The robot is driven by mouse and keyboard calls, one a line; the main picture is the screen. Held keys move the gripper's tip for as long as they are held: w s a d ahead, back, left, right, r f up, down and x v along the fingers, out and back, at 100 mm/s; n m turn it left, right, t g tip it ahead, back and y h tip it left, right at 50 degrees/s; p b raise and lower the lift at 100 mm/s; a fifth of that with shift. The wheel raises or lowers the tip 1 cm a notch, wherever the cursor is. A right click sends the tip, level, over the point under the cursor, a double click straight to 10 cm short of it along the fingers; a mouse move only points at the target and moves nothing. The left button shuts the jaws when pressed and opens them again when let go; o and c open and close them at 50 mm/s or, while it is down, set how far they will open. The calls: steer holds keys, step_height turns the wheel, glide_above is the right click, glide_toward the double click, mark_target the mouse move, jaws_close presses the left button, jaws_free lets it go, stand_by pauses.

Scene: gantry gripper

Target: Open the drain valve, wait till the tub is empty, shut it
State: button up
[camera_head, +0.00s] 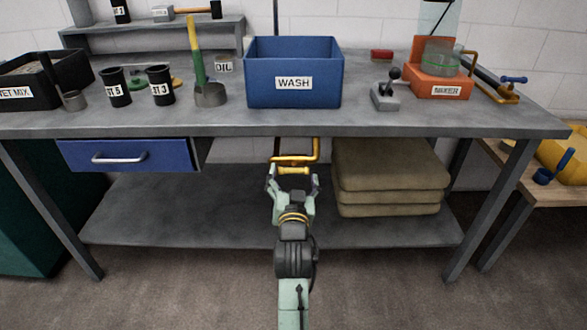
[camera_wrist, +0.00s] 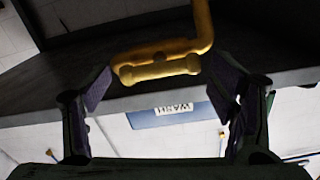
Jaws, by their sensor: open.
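The blue tub labelled WASH (camera_head: 293,73) stands on the workbench; its water level cannot be made out. Below the bench top, under the tub, a yellow drain pipe (camera_head: 316,148) bends down to a yellow valve handle (camera_head: 294,170), a short crosswise bar. My gripper (camera_head: 292,182) is open just in front of the handle, below the bench edge. In the wrist view the handle (camera_wrist: 160,69) lies crosswise between the two spread fingers, near their tips, with the pipe (camera_wrist: 203,22) rising behind. I see no finger touching it. The tub (camera_wrist: 172,115) shows upside down there.
The bench top (camera_head: 225,121) overhangs my gripper closely. A blue drawer (camera_head: 130,155) is at left below it, folded tan sacks (camera_head: 390,175) at right on the lower shelf (camera_head: 180,215). Cups, a joystick box (camera_head: 385,95) and an orange mixer (camera_head: 440,83) stand on top.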

steer(key=shift+w, duration=1.35)
steer(key=shift+c, duration=0.4)
steer(key=c, duration=0.8)
steer(key=shift+o, duration=0.2)
